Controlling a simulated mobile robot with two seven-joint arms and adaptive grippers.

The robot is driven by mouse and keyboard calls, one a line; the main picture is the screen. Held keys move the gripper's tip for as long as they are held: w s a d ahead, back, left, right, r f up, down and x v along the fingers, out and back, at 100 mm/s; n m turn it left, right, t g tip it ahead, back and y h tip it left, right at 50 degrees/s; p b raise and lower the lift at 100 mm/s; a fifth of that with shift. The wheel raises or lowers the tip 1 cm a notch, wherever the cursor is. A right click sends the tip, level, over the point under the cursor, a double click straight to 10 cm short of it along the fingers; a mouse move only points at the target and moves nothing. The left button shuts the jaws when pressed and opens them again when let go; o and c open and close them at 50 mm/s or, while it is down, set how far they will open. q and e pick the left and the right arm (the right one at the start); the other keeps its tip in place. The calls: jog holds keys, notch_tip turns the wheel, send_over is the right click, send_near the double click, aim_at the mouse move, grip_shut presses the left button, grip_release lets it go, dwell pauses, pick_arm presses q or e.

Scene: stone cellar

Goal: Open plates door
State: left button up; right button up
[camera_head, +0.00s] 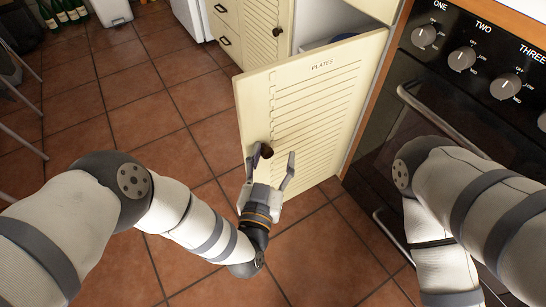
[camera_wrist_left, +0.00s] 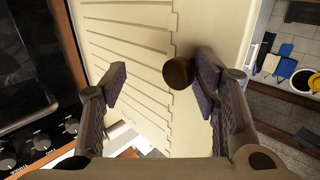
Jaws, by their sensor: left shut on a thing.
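The cream slatted door marked PLATES (camera_head: 300,95) stands swung out from its cabinet beside the oven. Its dark round knob (camera_head: 266,151) is near the door's left edge; in the left wrist view the knob (camera_wrist_left: 179,73) lies against the right-hand finger. My left gripper (camera_head: 274,157) is at the door's lower left and is shut on the knob, its fingers still well apart. It also shows in the left wrist view (camera_wrist_left: 160,72). My right arm crosses the right side of the head view, but its gripper is out of view.
The black oven (camera_head: 440,110) with knobs and a handle stands close on the door's right. Cream drawers (camera_head: 225,22) are behind the door.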

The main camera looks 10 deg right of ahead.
pick_arm(q)
jog(key=shift+d+r, duration=0.2)
jog(key=shift+r, duration=0.2)
jog(key=v, duration=1.2)
jog(key=shift+a+f, duration=0.2)
jog(key=shift+f, duration=0.15)
